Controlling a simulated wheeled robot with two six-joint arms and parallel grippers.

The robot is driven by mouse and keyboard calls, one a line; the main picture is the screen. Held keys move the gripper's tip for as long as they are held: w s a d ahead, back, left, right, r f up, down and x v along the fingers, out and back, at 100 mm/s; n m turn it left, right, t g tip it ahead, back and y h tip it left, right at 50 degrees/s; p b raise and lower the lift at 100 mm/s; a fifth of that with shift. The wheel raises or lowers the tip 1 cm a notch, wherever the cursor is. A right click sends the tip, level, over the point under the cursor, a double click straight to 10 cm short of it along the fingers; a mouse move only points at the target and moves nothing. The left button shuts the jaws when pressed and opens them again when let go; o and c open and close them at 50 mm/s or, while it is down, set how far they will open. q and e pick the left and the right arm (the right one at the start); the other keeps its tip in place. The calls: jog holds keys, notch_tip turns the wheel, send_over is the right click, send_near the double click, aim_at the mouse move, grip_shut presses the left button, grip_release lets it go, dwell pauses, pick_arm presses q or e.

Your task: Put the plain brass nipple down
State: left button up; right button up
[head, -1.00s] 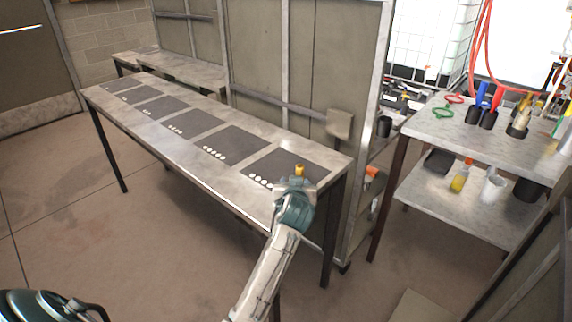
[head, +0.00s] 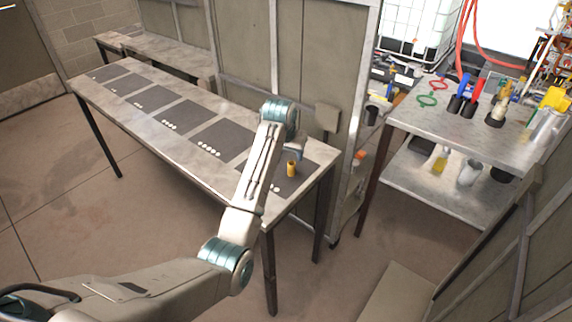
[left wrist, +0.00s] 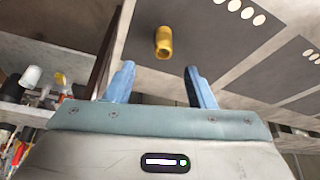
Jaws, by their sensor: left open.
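The plain brass nipple (head: 291,168), a short yellow cylinder, stands upright on the dark mat at the near right end of the long table (head: 180,140). My left gripper (head: 293,152) is just behind and above it in the head view, partly hidden by its own wrist. In the left wrist view, the nipple (left wrist: 163,42) is beyond the two blue fingertips of my left gripper (left wrist: 160,78). The fingers are wide apart with nothing between them, and clear of the nipple. My right gripper is not in view.
Several dark mats with white dots run in a row along the table; the other mats are bare. A partition panel (head: 240,60) stands behind the table. At the right, a shelf table (head: 415,118) holds tools, cups and bottles.

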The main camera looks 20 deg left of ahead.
aim_at(291, 164)
pick_arm(q)
jog(key=x, duration=0.4)
jog(key=shift+w+f, duration=0.15)
jog(key=shift+f, duration=0.15)
jog(key=p+x, duration=0.1)
jog(key=x, duration=0.3)
jog(key=shift+w+a+f+p, duration=0.15)
jog(key=shift+a+f+p, duration=0.1)
jog(key=shift+p, duration=0.15)
jog(key=shift+w+f, duration=0.15)
jog(key=shift+f, duration=0.15)
grip_shut()
